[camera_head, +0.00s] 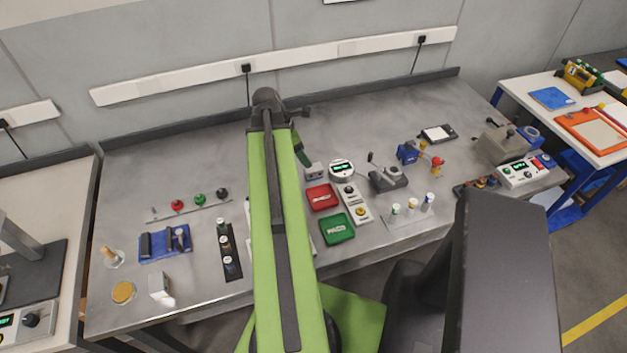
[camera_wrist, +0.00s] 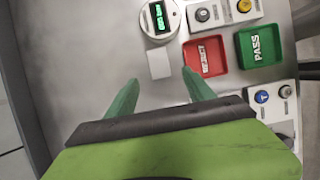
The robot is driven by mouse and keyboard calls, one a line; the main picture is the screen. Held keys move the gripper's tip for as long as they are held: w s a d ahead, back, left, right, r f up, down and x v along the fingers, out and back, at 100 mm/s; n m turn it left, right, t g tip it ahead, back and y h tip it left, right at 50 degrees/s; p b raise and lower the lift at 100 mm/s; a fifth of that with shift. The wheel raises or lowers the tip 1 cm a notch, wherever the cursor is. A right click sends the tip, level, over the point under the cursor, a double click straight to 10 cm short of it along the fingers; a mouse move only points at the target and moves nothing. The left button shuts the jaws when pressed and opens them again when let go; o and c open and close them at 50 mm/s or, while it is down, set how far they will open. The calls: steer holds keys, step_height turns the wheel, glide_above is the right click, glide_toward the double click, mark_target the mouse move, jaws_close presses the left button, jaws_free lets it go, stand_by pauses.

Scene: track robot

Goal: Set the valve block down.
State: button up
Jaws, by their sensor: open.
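A small light grey block (camera_wrist: 160,63), which I take to be the valve block, sits beside the round gauge (camera_wrist: 158,18) on the metal bench. It also shows in the head view (camera_head: 314,171), just in front of my gripper. My gripper (camera_wrist: 161,76) is open, with its two green fingers apart. In the wrist view the block lies just beyond the fingertips, in line with the gap, and no finger visibly touches it. In the head view my green arm hides most of the gripper (camera_head: 303,156).
A red REJECT tray (camera_wrist: 206,56) and a green PASS tray (camera_wrist: 261,46) lie right of the block. A button box (camera_head: 355,202) stands beside the trays. A joystick unit (camera_head: 386,177) is farther right. Bare bench lies left of the block in the wrist view.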

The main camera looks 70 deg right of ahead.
mark_target(312, 168)
steer(key=b+x, duration=0.3)
steer(key=x, duration=0.1)
steer(key=shift+f, duration=0.4)
steer(key=shift+s+d+f+b, duration=0.15)
steer(key=shift+f+b, duration=0.2)
steer(key=shift+r, duration=0.1)
steer(key=b+x, duration=0.4)
steer(key=x, duration=0.1)
steer(key=shift+d+f+b, duration=0.15)
steer(key=shift+f+b, duration=0.05)
steer(key=shift+b, duration=0.2)
steer(key=shift+r, duration=0.2)
jaws_close()
